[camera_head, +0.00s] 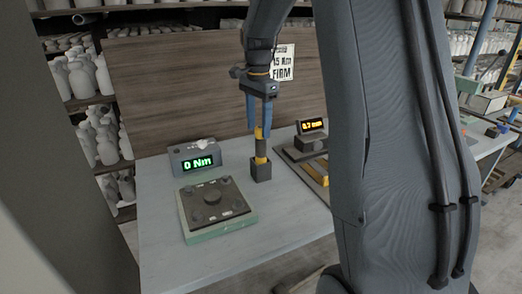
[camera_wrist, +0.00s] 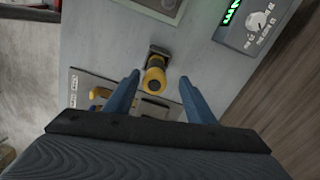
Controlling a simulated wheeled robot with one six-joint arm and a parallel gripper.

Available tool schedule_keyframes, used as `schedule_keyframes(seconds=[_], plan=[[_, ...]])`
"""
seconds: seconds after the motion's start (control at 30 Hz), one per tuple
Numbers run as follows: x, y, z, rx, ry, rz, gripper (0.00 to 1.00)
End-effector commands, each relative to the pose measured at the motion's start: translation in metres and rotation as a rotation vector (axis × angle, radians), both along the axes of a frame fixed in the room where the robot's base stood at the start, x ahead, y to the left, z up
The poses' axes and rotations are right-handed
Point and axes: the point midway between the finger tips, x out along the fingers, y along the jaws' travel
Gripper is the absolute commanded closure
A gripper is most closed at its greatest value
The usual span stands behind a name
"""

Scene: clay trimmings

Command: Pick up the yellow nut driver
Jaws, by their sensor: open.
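The yellow nut driver (camera_head: 260,147) stands upright in a small dark square holder (camera_head: 261,171) on the table. It has yellow and dark bands. In the wrist view I look down on the nut driver (camera_wrist: 154,76), which shows a round yellow top with a dark centre. My gripper (camera_head: 259,133) is open, with its blue fingers pointing down at the top of the nut driver. In the wrist view my gripper (camera_wrist: 157,97) has one finger to each side, and the driver shows between and slightly beyond the tips. I cannot tell whether either finger touches it.
A green-edged device with a dark plate (camera_head: 217,202) sits left on the pale table (camera_head: 170,265). Behind it is a "0 Nm" display box (camera_head: 196,160). A "0.7 mm" display (camera_head: 312,126) and a dark stand are right of the holder. A wooden panel (camera_head: 180,75) rises behind.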

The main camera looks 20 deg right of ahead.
Motion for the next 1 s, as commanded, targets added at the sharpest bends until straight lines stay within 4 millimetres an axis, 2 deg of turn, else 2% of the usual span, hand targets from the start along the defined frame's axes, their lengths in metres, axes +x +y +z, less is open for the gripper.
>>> schedule_keyframes(seconds=[0.27, 0.6, 0.9, 1.0], plan=[[-0.002, -0.001, -0.026, 0.001, 0.002, -0.003, 0.50], [-0.009, -0.004, -0.070, 0.001, 0.002, -0.002, 0.50], [-0.008, -0.004, -0.074, 0.000, 0.000, -0.002, 0.50], [-0.008, -0.004, -0.074, 0.000, 0.000, -0.001, 0.67]])
